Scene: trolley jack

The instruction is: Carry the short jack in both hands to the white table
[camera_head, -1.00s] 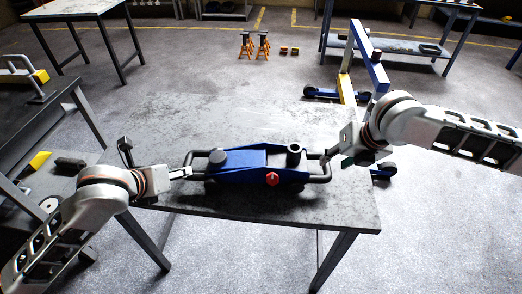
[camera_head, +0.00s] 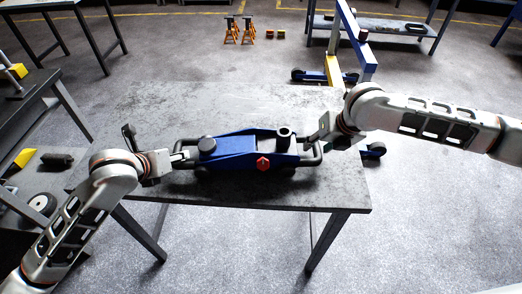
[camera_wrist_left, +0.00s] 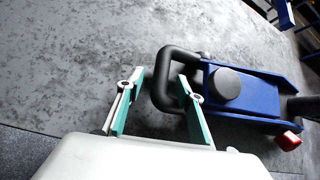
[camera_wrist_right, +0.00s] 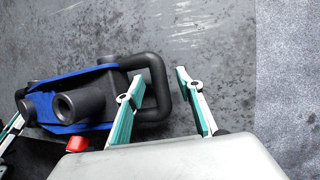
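The short jack (camera_head: 232,153) is blue with black end handles and a red knob. It lies on a grey table (camera_head: 330,190). My left gripper (camera_head: 183,156) is at the jack's left handle; in the left wrist view its fingers (camera_wrist_left: 160,98) are open, one on each side of the black handle bar (camera_wrist_left: 160,82). My right gripper (camera_head: 313,140) is at the right handle; in the right wrist view its fingers (camera_wrist_right: 155,90) are open, with the black handle bar (camera_wrist_right: 160,88) between them. Finger contact with the bars cannot be told. No white table can be clearly identified.
A dark bench (camera_head: 40,95) stands close on the left, another table at the upper left. Orange jack stands (camera_head: 240,30) are on the floor at the back. A blue and yellow hoist (camera_head: 350,45) stands behind the table's right side. Floor is clear at the right.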

